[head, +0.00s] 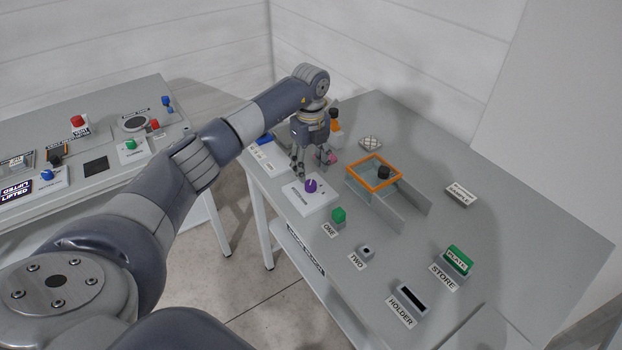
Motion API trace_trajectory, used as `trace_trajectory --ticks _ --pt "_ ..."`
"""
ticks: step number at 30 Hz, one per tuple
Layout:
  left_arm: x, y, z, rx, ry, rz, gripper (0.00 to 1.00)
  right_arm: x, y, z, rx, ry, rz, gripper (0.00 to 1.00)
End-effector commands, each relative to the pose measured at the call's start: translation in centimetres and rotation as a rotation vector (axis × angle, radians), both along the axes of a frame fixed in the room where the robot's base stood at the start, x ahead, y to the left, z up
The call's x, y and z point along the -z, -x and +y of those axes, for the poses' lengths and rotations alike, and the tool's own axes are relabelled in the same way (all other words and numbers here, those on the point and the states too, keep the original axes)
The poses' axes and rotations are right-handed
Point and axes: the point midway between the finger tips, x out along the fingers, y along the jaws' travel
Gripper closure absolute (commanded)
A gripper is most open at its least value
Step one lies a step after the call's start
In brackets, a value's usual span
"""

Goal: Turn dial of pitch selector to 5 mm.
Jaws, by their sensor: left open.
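A purple dial (311,186) sits on a white base plate (303,203) near the left edge of the right-hand table. I take it for the pitch selector; its label and marks are too small to read. My left gripper (309,174) points down just behind the dial, its fingers open and apart. It holds nothing that I can see. I cannot tell whether a fingertip touches the dial. My right gripper is not in view.
An orange-framed box (373,172) with a black knob stands right of the dial. A green block (338,215) in holder ONE, holder TWO (366,251), HOLDER (411,299) and STORE (454,265) line the front. A control desk (95,165) stands left. The table's far right is mostly clear.

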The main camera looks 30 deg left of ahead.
Motion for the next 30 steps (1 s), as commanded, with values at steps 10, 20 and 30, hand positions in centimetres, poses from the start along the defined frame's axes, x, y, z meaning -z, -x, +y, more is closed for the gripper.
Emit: trace_trajectory --ticks 10,20,30 --pt "5.3 0.0 -0.1 0.0 0.001 0.0 0.52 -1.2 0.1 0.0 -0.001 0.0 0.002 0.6" --pt "6.2 0.0 -0.1 0.002 0.002 -0.001 0.52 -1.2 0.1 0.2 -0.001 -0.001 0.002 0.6" --pt "6.2 0.0 -0.1 0.002 0.002 -0.001 0.97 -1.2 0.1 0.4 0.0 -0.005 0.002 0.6"
